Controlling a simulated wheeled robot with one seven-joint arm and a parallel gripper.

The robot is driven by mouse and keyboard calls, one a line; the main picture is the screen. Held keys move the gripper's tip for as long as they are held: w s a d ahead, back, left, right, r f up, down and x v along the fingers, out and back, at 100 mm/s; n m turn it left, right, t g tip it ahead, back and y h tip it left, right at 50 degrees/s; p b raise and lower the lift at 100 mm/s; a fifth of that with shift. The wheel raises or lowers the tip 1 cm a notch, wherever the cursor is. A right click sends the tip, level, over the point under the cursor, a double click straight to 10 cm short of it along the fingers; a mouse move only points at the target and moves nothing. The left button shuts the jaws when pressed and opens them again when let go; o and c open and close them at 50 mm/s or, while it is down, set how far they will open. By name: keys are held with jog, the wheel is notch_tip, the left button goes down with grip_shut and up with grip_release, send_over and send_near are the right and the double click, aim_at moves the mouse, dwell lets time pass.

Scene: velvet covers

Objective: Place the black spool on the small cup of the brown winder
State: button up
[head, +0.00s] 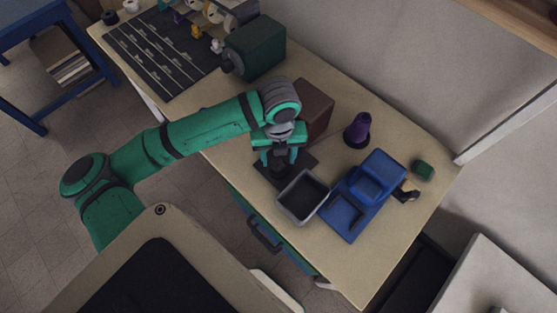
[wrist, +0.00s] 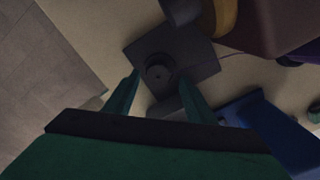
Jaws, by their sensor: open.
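The black spool (wrist: 158,73) stands upright on a dark square plate (wrist: 197,52). In the head view the spool (head: 279,169) shows only partly, beneath my gripper (head: 279,160). My gripper (wrist: 159,79) is open, its two green fingers on either side of the spool in the wrist view. I cannot tell how far above it the tips are, and no grip on it shows. The brown winder (head: 316,108) stands just behind the plate, partly hidden by my arm. In the wrist view its brown body (wrist: 285,22) is at the upper right; its small cup cannot be made out surely.
A grey open bin (head: 318,207) stands in front of the plate, with a blue machine (head: 375,177) to its right. A purple cone (head: 358,129) is behind. A dark green box (head: 262,47) and black rack (head: 160,52) are farther left. The table's front right is clear.

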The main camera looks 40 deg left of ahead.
aim_at(279, 165)
notch_tip(279, 165, up, 9)
dwell(0.3)
dwell(0.5)
